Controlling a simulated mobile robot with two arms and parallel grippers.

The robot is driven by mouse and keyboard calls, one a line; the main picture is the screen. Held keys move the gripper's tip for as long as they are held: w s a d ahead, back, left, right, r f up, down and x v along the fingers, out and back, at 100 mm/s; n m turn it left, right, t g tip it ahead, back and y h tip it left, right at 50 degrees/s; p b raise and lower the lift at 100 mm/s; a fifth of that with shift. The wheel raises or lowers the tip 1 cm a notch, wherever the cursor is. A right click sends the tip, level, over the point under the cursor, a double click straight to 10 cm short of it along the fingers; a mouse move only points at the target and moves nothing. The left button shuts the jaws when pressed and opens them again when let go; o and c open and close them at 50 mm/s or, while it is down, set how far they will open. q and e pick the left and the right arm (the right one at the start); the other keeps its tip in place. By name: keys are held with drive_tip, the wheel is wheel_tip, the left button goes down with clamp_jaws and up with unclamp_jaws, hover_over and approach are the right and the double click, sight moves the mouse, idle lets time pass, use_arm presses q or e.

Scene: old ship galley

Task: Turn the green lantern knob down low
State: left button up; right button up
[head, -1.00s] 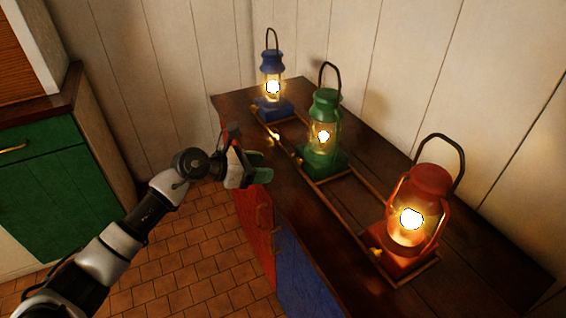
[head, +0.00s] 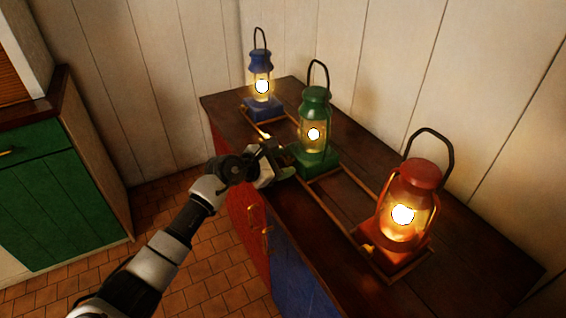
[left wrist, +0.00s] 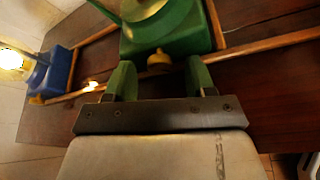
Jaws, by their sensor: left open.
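The green lantern (head: 315,98) stands lit in the middle of the row on the dark wooden counter. Its green base (left wrist: 165,32) fills the top of the left wrist view, with a small brass knob (left wrist: 159,60) on the near side. My left gripper (head: 287,173) is at the front of this base. In the left wrist view its green fingertips (left wrist: 160,72) are open, one on each side of the knob, with gaps visible. The knob is hidden by the gripper in the head view. My right gripper is not in view.
A lit blue lantern (head: 261,67) stands at the back left, and a lit red lantern (head: 412,200) at the front right. Thin wooden rails (head: 330,213) run along the counter around the lantern bases. A plank wall is behind. A green cabinet (head: 65,205) stands at the left.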

use_arm(q)
drive_tip(key=shift+w+d+f, duration=0.15)
drive_tip(key=shift+w+d, duration=0.05)
drive_tip(key=shift+c, duration=0.5)
drive_tip(key=c, duration=0.8)
drive_tip(key=shift+c, duration=0.2)
drive_tip(key=shift+w+n+g+h, duration=0.1)
drive_tip(key=shift+n+g+h, duration=0.25)
drive_tip(key=shift+n, duration=0.35)
drive_tip(key=shift+a+n+g, duration=0.1)
drive_tip(key=shift+n+g, duration=0.35)
drive_tip(key=shift+n, duration=0.15)
drive_tip(key=shift+w+n+g+h+b, duration=0.1)
drive_tip(key=shift+n+g+h+b, duration=0.65)
drive_tip(key=shift+n, duration=0.95)
drive_tip(key=shift+g, duration=0.25)
